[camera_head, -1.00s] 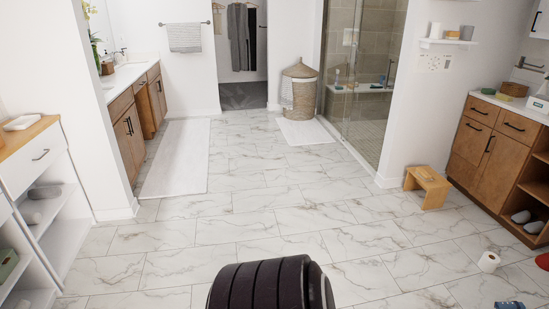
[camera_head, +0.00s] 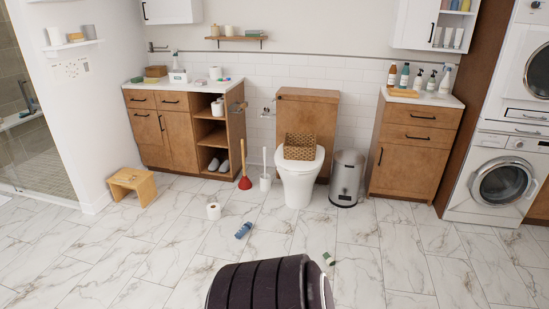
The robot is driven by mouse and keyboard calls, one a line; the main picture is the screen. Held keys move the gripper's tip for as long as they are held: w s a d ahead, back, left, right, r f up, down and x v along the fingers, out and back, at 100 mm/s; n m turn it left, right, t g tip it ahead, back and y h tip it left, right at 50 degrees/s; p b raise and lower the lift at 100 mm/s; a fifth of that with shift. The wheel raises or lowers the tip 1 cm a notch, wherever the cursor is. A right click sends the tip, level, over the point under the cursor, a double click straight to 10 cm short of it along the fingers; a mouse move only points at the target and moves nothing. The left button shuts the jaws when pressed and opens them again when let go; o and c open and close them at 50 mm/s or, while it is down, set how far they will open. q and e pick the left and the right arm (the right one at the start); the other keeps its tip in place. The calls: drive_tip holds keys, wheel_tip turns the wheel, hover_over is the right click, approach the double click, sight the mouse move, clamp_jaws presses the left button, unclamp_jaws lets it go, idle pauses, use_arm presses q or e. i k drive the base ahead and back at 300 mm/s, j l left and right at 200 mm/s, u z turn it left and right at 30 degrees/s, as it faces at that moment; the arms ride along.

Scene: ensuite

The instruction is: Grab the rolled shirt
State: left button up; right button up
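I cannot make out a rolled shirt in this view. Neither of my grippers is in view. A dark ribbed rounded part of my own body fills the bottom middle of the picture.
On the tiled floor lie a paper roll (camera_head: 214,211), a blue bottle (camera_head: 243,230) and a small green-and-white item (camera_head: 329,259). A wooden stool (camera_head: 132,186), plunger (camera_head: 245,178), toilet (camera_head: 299,182) and bin (camera_head: 346,180) stand further back. The floor right of centre is clear.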

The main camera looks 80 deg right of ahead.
sight(247, 225)
drive_tip(key=z, duration=2.5)
